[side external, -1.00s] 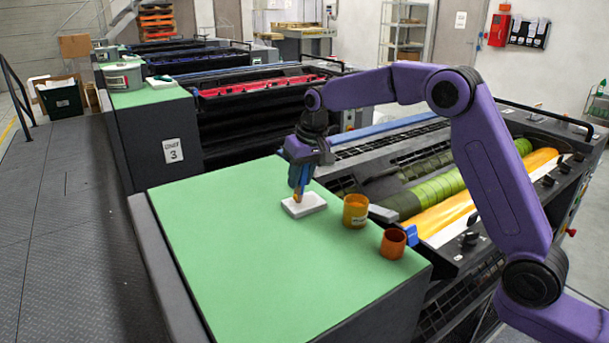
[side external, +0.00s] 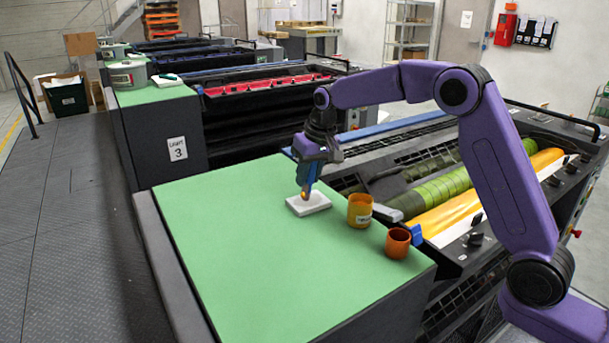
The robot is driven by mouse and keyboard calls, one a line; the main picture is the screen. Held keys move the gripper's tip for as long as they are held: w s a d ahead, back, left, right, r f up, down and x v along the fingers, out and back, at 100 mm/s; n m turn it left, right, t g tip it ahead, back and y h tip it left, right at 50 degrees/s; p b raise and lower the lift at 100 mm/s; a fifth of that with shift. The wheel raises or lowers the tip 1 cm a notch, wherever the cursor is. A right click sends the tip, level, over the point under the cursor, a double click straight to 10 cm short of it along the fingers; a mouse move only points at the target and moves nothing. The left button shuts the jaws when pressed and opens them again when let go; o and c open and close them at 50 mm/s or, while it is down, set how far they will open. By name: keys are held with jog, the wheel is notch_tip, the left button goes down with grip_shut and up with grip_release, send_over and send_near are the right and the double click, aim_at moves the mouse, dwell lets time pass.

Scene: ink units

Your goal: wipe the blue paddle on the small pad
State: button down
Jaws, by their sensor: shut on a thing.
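My gripper (side external: 311,164) is shut on the blue paddle (side external: 306,184) and holds it pointing down. The paddle's lower end has an orange-yellow patch. That end is at the small white pad (side external: 310,207), over its back left part. It looks to be at or just above the pad's top; I cannot tell whether it touches. The pad lies flat on the green counter top (side external: 235,240). The gripper's fingertips are small in this view and partly merge with the blue of the paddle.
A yellow-orange labelled cup (side external: 360,211) stands just right of the pad. A red-orange open cup (side external: 398,243) stands farther right, near the counter's edge. The press with green and yellow rollers (side external: 445,190) lies behind them. The green top is clear to the left and front.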

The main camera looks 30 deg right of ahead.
jog(key=shift+d, duration=2.05)
notch_tip(320, 180, up, 6)
jog(key=shift+s, duration=0.15)
